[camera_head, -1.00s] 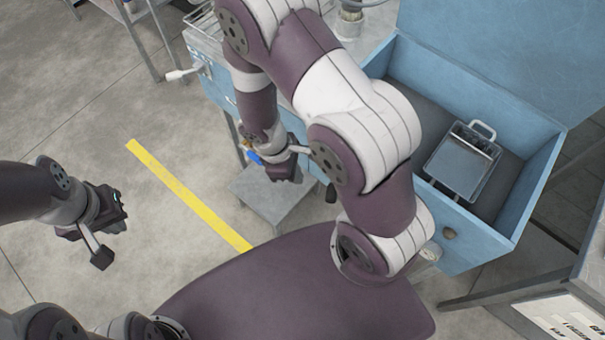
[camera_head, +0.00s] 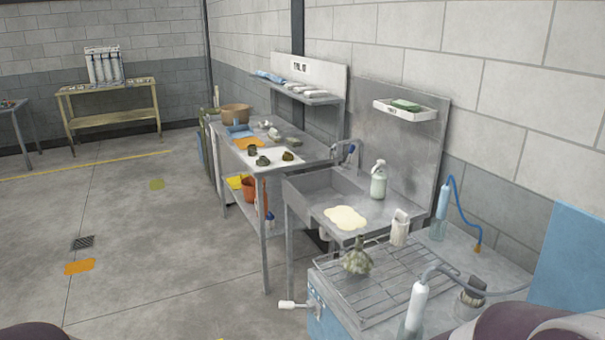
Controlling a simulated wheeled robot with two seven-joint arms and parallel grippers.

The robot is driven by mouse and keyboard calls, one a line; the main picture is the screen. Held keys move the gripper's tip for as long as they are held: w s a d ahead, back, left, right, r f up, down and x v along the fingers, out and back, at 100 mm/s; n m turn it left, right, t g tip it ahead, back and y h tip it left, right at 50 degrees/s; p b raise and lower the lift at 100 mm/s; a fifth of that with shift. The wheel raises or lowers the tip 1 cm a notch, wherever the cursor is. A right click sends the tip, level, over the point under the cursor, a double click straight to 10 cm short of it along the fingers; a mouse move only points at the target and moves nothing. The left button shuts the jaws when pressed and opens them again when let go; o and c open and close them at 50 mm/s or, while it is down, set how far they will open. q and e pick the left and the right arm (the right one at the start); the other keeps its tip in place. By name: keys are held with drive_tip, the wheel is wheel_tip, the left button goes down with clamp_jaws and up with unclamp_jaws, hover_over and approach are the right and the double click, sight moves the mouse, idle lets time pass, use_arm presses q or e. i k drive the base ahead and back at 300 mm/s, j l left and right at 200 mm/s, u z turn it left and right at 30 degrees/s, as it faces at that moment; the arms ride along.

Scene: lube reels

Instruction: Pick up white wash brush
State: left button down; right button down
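A white, bottle-shaped wash brush (camera_head: 415,302) with a grey hose stands at the front of the blue washer bench, in the lower right. Its lower end looks clear, and the bottom is cut off by the picture edge. Neither of my grippers is in view. Only purple parts of my arms show at the bottom left and bottom right edges.
A wire rack (camera_head: 385,285) holds a greenish clump (camera_head: 357,259). A dark brush-like piece (camera_head: 470,294) is right of it. A white-ended lever (camera_head: 290,305) juts from the washer's left side. A steel sink (camera_head: 325,190) with a spray bottle (camera_head: 379,180) stands behind. Floor at left is open.

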sight(420, 293)
drive_tip(key=z, duration=1.3)
drive_tip(key=j+z, duration=0.5)
drive_tip(key=j, duration=0.15)
drive_tip(key=j+z, duration=0.45)
drive_tip(key=j, duration=0.2)
